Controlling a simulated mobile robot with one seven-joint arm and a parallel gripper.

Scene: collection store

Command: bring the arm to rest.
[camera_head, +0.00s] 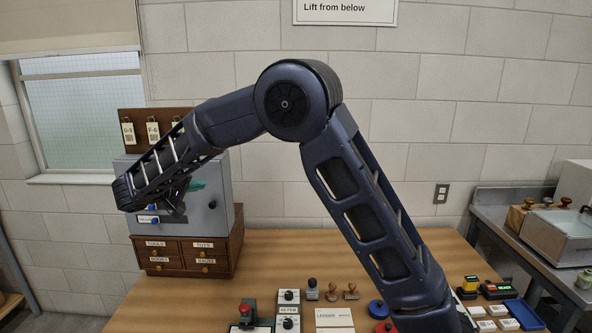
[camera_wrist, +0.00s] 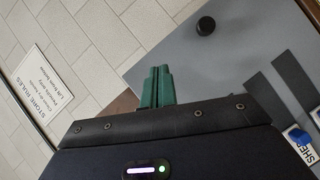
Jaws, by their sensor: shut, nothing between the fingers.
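My arm (camera_head: 365,205) rises from the right of the table, bends at a high elbow and reaches down to the left. My gripper (camera_wrist: 158,70) shows in the wrist view with its green fingers together and nothing between them. In the head view the green fingers (camera_head: 197,185) show in front of the grey cabinet (camera_head: 219,215), partly hidden by my wrist. I cannot tell how far the fingers are from the cabinet. In the wrist view the grey cabinet face (camera_wrist: 165,45) with a black knob (camera_wrist: 205,25) lies beyond and right of the fingers.
The cabinet stands on a wooden drawer unit (camera_head: 190,255) at the table's left. A key-tag board (camera_head: 130,120) is behind it. Stamps (camera_head: 332,291), boxes and a blue tray (camera_head: 523,313) line the table's front. The table's middle (camera_head: 285,255) is clear. A side bench (camera_head: 490,205) stands right.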

